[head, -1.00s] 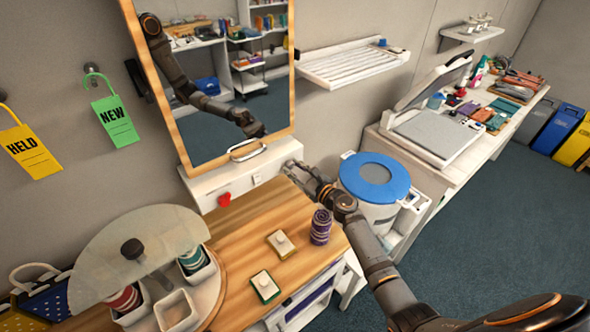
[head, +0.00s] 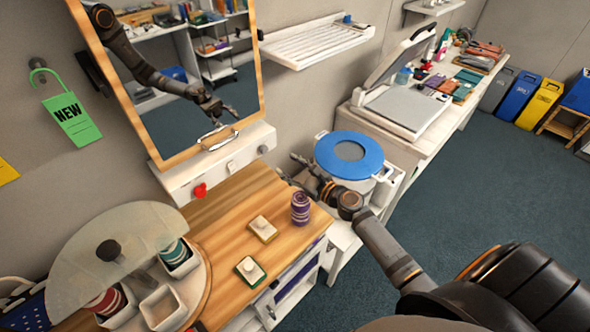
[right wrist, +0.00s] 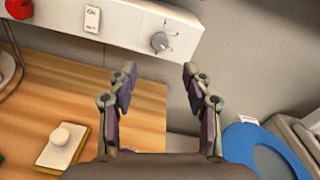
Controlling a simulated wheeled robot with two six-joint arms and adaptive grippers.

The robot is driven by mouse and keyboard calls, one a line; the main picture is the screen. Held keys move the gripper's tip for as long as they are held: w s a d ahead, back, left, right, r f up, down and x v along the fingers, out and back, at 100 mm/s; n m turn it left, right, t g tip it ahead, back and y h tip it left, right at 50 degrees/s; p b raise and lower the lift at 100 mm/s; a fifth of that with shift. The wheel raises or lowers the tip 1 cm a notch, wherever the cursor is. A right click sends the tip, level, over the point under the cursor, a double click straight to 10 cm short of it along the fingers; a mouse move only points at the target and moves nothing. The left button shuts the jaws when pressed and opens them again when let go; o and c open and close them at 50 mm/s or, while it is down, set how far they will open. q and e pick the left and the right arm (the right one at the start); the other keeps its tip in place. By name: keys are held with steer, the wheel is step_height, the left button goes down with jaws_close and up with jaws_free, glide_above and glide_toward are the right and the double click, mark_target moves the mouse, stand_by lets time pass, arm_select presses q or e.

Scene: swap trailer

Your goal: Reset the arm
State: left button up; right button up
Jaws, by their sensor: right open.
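My right gripper (head: 290,168) is open and empty. It hovers over the back right corner of the wooden counter (head: 225,215), beside the blue-lidded bin. In the right wrist view its two fingers (right wrist: 158,88) are spread apart below the white panel (right wrist: 120,22), with nothing between them. My right arm reaches in from the lower right in the head view. My left gripper is not in view.
A purple striped cup (head: 300,209) and two small blocks with white knobs (head: 263,229) (head: 250,270) stand on the counter. The blue-lidded bin (head: 325,150) is close right of the gripper. A mirror (head: 200,125) hangs behind. A turntable with a clear cover (head: 75,260) is at left.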

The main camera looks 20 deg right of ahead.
steer(key=v, duration=0.2)
steer(key=shift+s, duration=0.25)
steer(key=shift+d, duration=0.1)
